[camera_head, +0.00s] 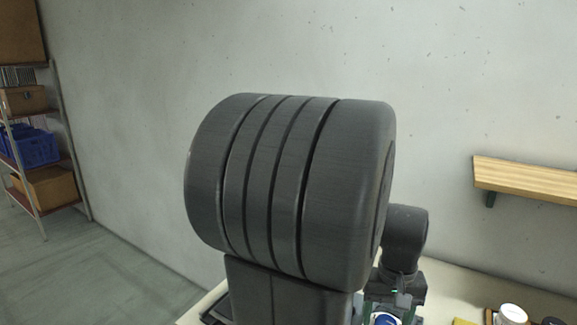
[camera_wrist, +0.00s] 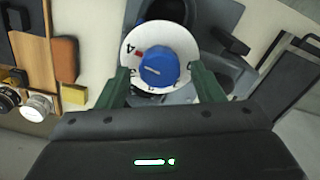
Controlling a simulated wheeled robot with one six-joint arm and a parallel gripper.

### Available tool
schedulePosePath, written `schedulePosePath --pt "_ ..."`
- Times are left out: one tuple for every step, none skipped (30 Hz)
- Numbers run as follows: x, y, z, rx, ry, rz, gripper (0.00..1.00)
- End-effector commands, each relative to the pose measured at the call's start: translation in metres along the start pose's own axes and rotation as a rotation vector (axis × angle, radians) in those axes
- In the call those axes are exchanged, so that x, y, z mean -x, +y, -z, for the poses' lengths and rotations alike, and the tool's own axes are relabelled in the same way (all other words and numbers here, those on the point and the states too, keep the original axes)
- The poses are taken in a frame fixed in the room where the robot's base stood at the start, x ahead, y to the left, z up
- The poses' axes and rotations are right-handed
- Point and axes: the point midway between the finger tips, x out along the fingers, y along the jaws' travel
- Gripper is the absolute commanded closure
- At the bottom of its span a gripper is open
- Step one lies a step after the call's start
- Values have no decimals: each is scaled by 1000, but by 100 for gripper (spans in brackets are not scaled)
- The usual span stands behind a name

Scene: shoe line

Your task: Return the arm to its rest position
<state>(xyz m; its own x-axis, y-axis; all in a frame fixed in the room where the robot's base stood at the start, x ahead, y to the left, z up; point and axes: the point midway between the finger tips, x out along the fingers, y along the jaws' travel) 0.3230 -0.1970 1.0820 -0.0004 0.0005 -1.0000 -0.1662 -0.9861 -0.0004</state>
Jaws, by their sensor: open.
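My gripper (camera_wrist: 161,70) is open in the wrist view, with its two green fingers on either side of a white dial with a blue knob (camera_wrist: 165,68). Nothing shows clamped between the fingers; I cannot tell whether they touch the dial. In the head view my gripper (camera_head: 386,308) is low, right of centre, partly hidden behind my large dark grey arm link. The blue knob (camera_head: 385,320) just shows there at the bottom edge.
A wooden wall shelf (camera_head: 525,179) juts out at right. The table (camera_head: 450,285) holds a white jar (camera_head: 511,315) at lower right. A rack with a blue crate (camera_head: 35,148) stands far left. In the wrist view, a brown block (camera_wrist: 65,59) lies left and a dark tray (camera_wrist: 282,78) right.

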Motion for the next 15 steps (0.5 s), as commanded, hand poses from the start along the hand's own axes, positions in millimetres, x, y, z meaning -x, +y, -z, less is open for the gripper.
schedulePosePath --pt "0 0 0 33 0 0 39" --pt "0 0 0 53 0 0 39" --pt "0 0 0 79 0 0 39" --pt "0 0 0 97 0 0 39" --pt "0 0 0 113 0 0 39" --pt "0 -1 0 131 0 0 39" --pt "0 -1 0 144 0 0 39" --pt "0 -1 0 155 0 0 39" --pt "0 -1 0 167 0 0 39" --pt "0 -1 0 174 0 0 39" --pt "0 -1 0 181 0 0 39" --pt "0 -1 0 186 0 0 39" --pt "0 -1 0 188 1 0 39" --pt "0 -1 0 190 0 0 39" --pt "0 -1 0 192 0 0 39"
